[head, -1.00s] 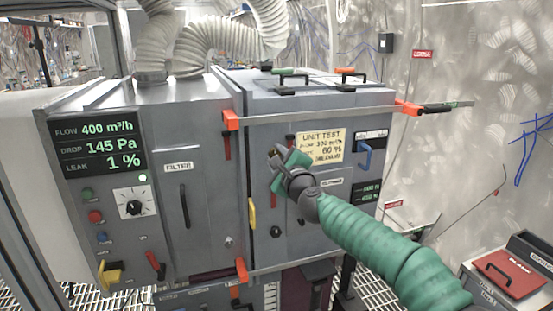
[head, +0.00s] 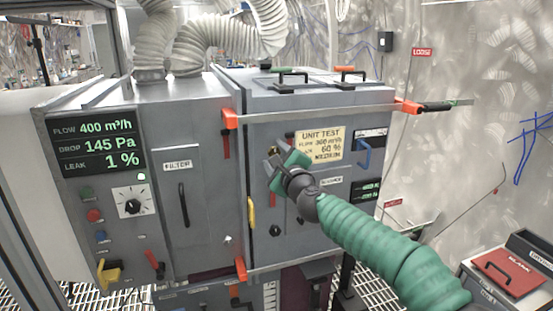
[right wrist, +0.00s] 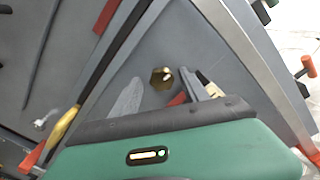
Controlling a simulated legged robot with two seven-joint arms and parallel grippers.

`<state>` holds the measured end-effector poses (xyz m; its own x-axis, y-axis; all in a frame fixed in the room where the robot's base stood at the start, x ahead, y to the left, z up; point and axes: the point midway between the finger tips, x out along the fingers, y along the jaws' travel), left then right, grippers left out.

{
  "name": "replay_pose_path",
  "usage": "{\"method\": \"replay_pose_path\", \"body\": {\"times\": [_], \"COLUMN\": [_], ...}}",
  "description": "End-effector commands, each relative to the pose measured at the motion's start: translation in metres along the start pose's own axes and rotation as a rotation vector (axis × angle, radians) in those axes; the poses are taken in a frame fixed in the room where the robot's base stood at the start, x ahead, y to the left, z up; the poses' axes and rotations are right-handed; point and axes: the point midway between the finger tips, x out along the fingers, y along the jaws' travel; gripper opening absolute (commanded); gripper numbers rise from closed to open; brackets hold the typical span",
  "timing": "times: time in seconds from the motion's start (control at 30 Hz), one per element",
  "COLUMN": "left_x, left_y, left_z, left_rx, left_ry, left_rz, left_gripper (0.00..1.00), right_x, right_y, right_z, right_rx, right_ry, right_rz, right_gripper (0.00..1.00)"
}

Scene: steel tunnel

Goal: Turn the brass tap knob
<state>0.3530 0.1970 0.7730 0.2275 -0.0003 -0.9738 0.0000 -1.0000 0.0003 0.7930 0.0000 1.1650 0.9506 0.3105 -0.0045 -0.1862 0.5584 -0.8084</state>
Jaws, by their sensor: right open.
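The brass tap knob (right wrist: 161,77) is a small faceted knob on the grey cabinet face in the right wrist view. It shows between the two fingers of my right gripper (right wrist: 160,90), near their tips; I see no finger touching it. My right gripper is open, with one grey finger on each side of the knob. In the head view my right gripper (head: 277,165), green and dark, is in front of the right cabinet door and largely hides the knob. My left gripper is not in view.
A yellow handle (head: 251,212) and a black knob (head: 275,230) are on the cabinet near my gripper. A paper note (head: 320,146) and a blue handle (head: 364,153) are to its right. A horizontal bar with an orange end (head: 230,119) crosses above.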

Motion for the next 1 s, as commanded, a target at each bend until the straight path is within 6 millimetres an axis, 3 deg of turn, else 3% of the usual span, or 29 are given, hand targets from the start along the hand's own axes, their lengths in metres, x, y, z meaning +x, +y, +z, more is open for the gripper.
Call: {"method": "replay_pose_path", "body": {"times": [0.17, 0.4, 0.6, 0.8, 1.0], "left_x": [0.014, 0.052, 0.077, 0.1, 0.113], "left_y": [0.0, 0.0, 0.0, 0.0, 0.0], "left_z": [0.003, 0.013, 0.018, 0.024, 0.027], "left_rx": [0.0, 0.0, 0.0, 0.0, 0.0], "left_ry": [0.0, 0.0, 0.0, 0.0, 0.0], "left_rz": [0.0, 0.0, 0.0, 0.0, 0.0], "left_gripper": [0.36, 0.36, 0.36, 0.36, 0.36], "right_x": [-0.016, -0.082, -0.126, -0.152, -0.164], "right_y": [0.001, 0.004, 0.003, 0.0, 0.002], "right_z": [-0.003, -0.007, -0.007, -0.007, -0.004], "right_rx": [-0.001, -0.009, -0.005, 0.0, 0.0], "right_ry": [0.0, 0.004, 0.004, 0.002, 0.002], "right_rz": [-0.004, -0.006, -0.006, -0.009, -0.002], "right_gripper": [0.53, 0.53, 0.53, 0.53, 0.53]}}
